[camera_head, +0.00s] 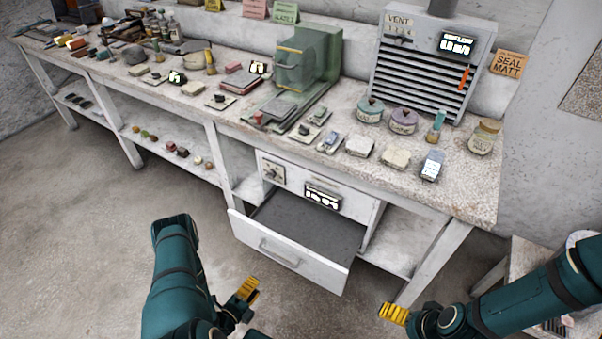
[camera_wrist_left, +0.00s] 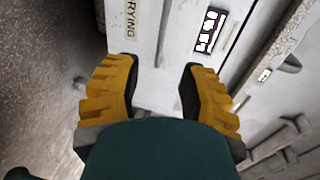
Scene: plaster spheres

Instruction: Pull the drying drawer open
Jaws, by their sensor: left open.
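The drying drawer (camera_head: 325,270) is pulled out from under the bench in the head view. Its pale front carries a bar handle (camera_head: 280,253), and its dark grey inside looks empty. My left gripper (camera_head: 248,289) is in front of and below the drawer front, apart from the handle. In the left wrist view its yellow fingers (camera_wrist_left: 160,95) are spread with nothing between them. Beyond them is a white panel lettered "DRYING" (camera_wrist_left: 131,22). My right gripper (camera_head: 394,313) shows yellow fingertips right of the drawer, near a bench leg; its opening is unclear.
A lit display (camera_head: 323,196) and a dial plate (camera_head: 272,173) sit above the drawer. The workbench (camera_head: 475,190) holds a green press (camera_head: 308,58), jars and small blocks. Bench legs flank the drawer. The floor (camera_head: 90,245) at left is clear.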

